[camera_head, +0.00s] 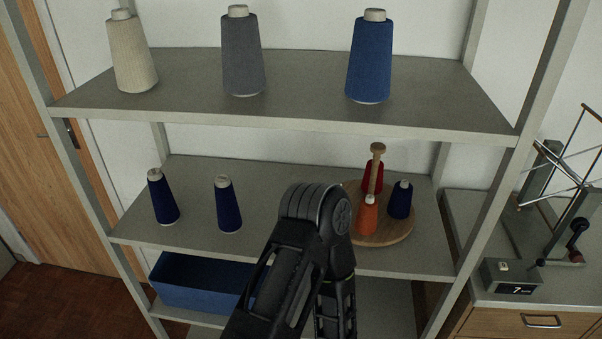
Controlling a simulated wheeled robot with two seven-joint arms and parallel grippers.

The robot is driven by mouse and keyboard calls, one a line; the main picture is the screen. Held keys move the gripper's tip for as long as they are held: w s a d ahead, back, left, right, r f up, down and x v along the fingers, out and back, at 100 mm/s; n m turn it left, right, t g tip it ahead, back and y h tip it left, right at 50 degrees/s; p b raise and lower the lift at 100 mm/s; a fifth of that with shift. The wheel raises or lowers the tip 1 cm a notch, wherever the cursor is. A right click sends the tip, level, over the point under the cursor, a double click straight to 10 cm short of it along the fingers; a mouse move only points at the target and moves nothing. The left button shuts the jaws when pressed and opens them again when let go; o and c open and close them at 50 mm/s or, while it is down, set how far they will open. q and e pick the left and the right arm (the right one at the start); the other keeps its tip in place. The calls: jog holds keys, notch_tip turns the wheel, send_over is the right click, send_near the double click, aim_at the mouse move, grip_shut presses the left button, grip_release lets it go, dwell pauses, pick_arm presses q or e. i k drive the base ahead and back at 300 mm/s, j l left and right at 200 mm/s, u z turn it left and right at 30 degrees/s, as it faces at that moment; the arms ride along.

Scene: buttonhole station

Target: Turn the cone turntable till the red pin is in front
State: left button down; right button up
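The cone turntable (400,233) is a round wooden disc on the middle shelf, at the right. A pale wooden post with a knob (377,150) rises above it. An orange-red cone (367,218) with a pale top stands at its front left. A dark red cone (371,171) stands at the back, partly behind the post. A navy cone (401,201) stands at the right. I cannot make out a separate red pin. One of my black arms rises from the bottom centre and bends in front of the shelf, hiding the disc's left edge. No gripper fingertips show.
The upper shelf (290,113) holds cream, grey and blue cones. Two navy cones (163,197) (228,204) stand left on the middle shelf. A blue bin (190,283) sits below. A metal winder (565,190) stands on the right-hand cabinet. Shelf uprights flank the turntable's shelf.

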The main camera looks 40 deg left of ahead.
aim_at(390, 231)
jog(key=k+j, duration=0.15)
jog(key=j, duration=0.2)
jog(key=k+j, duration=0.15)
jog(key=j, duration=0.25)
jog(key=k+j, duration=0.15)
jog(key=j, duration=0.2)
jog(key=k+j, duration=0.1)
jog(key=j, duration=0.3)
jog(key=k+j, duration=0.15)
jog(key=j, duration=0.2)
